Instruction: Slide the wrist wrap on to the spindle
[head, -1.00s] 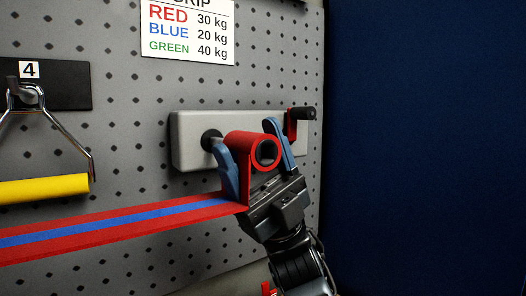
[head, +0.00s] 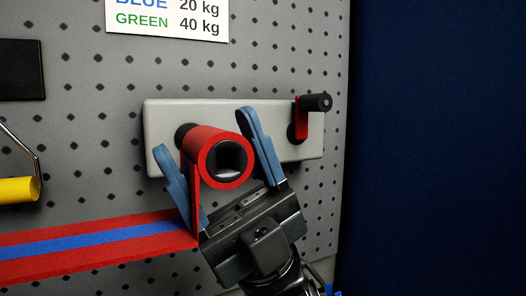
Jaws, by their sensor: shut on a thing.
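The wrist wrap is a red roll (head: 207,143) with a dark core. From it a flat red tail with a blue stripe (head: 100,242) runs off to the left. My gripper (head: 204,132) holds the roll between its two blue fingers, with the open end of the roll facing me. The black spindle (head: 183,131) shows behind the roll at its upper left, on a pale grey block. The roll's far end overlaps the spindle in the picture. The roll hides most of the spindle, so I cannot tell whether it has entered the core.
The pale block (head: 160,118) is fixed to a grey perforated board (head: 75,120). A red crank with a black handle (head: 316,102) sticks out at its right end. A yellow grip (head: 18,190) hangs at the left. A dark blue surface (head: 440,150) fills the right.

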